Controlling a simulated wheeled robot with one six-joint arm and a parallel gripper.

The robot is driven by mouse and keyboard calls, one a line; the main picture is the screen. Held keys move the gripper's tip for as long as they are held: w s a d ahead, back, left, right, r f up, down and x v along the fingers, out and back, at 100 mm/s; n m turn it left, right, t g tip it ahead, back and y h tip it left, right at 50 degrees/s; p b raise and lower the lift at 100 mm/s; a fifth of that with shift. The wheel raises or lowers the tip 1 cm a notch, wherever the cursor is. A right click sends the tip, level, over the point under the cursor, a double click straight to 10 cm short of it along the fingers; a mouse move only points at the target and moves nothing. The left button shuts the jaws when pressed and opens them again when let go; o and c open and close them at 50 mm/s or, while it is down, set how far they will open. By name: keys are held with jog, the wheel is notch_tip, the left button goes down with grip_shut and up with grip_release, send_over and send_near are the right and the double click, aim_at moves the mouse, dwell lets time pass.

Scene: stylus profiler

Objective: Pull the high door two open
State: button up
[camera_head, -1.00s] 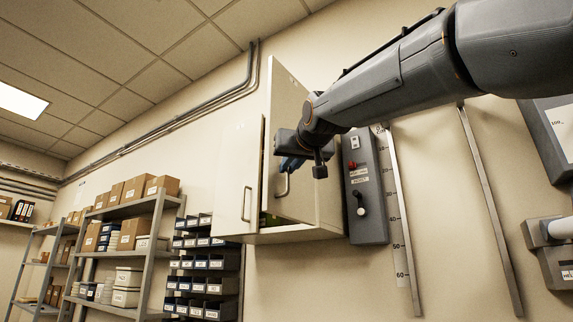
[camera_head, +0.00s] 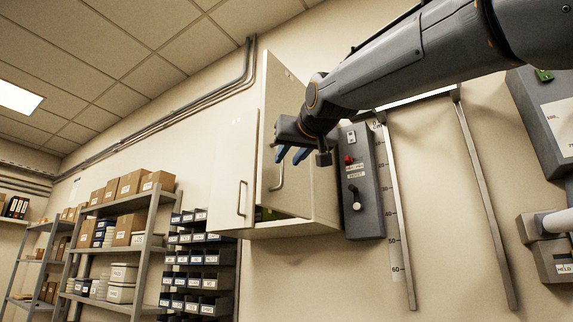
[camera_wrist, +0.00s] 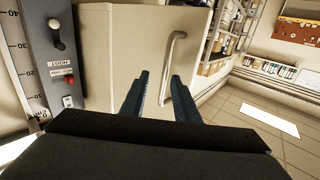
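A pale wall cabinet hangs high in the head view. Its right-hand door (camera_head: 271,120) stands ajar, swung out from the cabinet body, and has a curved metal handle (camera_head: 279,178). The left-hand door (camera_head: 228,165) has its own handle (camera_head: 241,198) and looks shut. My gripper (camera_head: 290,155) is in front of the ajar door, just above and beside its handle, with two blue fingers apart. In the wrist view the open fingers (camera_wrist: 159,76) point at the pale door panel (camera_wrist: 120,50). The handle (camera_wrist: 176,50) lies beyond the right fingertip, its lower end showing between the fingers; contact is unclear.
A grey control box (camera_head: 361,185) with a red button and lever is mounted right of the cabinet, beside a ruler strip (camera_head: 396,220). Shelves with boxes (camera_head: 130,185) and a rack of bins (camera_head: 200,260) stand at left. A metal rail (camera_head: 487,190) runs down the wall.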

jog(key=shift+b+v, duration=0.4)
jog(key=shift+v, duration=1.8)
jog(key=shift+a, duration=0.1)
jog(key=w+d+f+m+g+h+p, duration=0.1)
jog(key=w+d+f+g+h, duration=0.15)
jog(key=f, duration=1.25)
jog(key=w+d+f+g+h+p, duration=0.1)
jog(key=d+f+g, duration=0.25)
jog(key=f, duration=1.05)
jog(key=w+d+f+m+g+h+p, duration=0.1)
jog(key=d+f+g, duration=0.15)
jog(key=f, duration=1.25)
jog(key=s+d+f+g, duration=0.1)
jog(key=s+d+f, duration=0.25)
jog(key=f, duration=0.25)
jog(key=s+d+f+g+h, duration=0.1)
jog(key=s+d+f+g, duration=0.1)
jog(key=s+f, duration=0.3)
jog(key=s+d+f+g, duration=0.1)
jog(key=s+d+f, duration=0.1)
jog(key=f, duration=0.6)
jog(key=s+d+f+m+g+p, duration=0.1)
jog(key=s+d+f+g, duration=0.1)
jog(key=s+f, duration=0.3)
jog(key=s+d+f+g+p, duration=0.1)
jog(key=s+f, duration=0.4)
jog(key=s, duration=0.6)
jog(key=shift+s+d+f+m+g, duration=0.15)
jog(key=shift+d+f+m+g, duration=0.3)
jog(key=shift+g, duration=0.3)
